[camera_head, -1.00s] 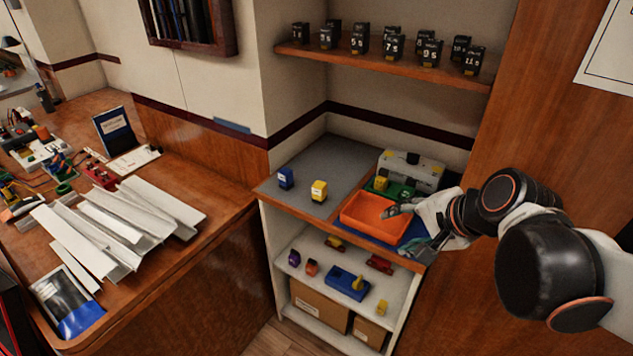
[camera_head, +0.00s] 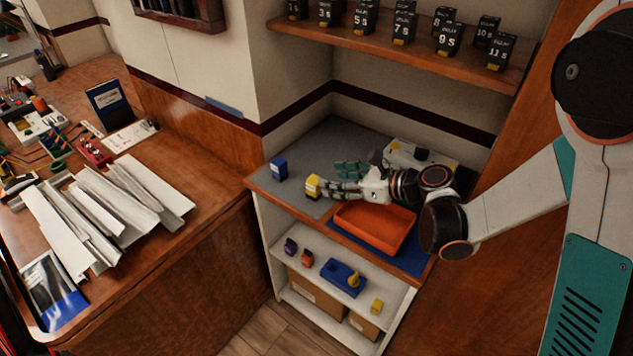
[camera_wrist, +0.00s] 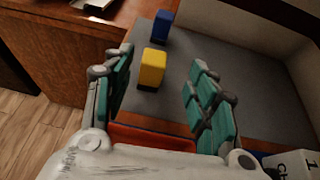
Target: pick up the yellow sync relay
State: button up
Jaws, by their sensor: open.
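The yellow sync relay (camera_head: 313,187) is a small upright block on the grey mat (camera_head: 337,143), near the counter's front edge. It also shows in the wrist view (camera_wrist: 152,68), ahead of my gripper and nearer the left finger. My gripper (camera_head: 338,180) is just right of the relay in the head view, its fingers pointing left toward it. In the wrist view the two teal-padded fingers (camera_wrist: 158,95) are spread wide with nothing held between them. I cannot tell from the head view whether a finger touches the relay.
A blue relay (camera_head: 280,168) stands on the mat left of the yellow one. An orange tray (camera_head: 375,228) sits on a blue mat below my wrist. A grey case (camera_head: 420,157) is behind my wrist. Black relays (camera_head: 447,38) line the shelf above.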

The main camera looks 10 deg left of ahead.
aim_at(314, 179)
jog(key=b+x, duration=0.1)
jog(key=x, duration=0.1)
jog(key=b+x, duration=0.1)
jog(key=x, duration=0.2)
jog(key=b+x, duration=0.1)
jog(key=x, duration=0.1)
jog(key=shift+s+a+f, duration=0.2)
jog(key=shift+a+f, duration=0.1)
jog(key=shift+f, duration=0.15)
jog(key=shift+r, duration=0.1)
jog(key=c, duration=1.2)
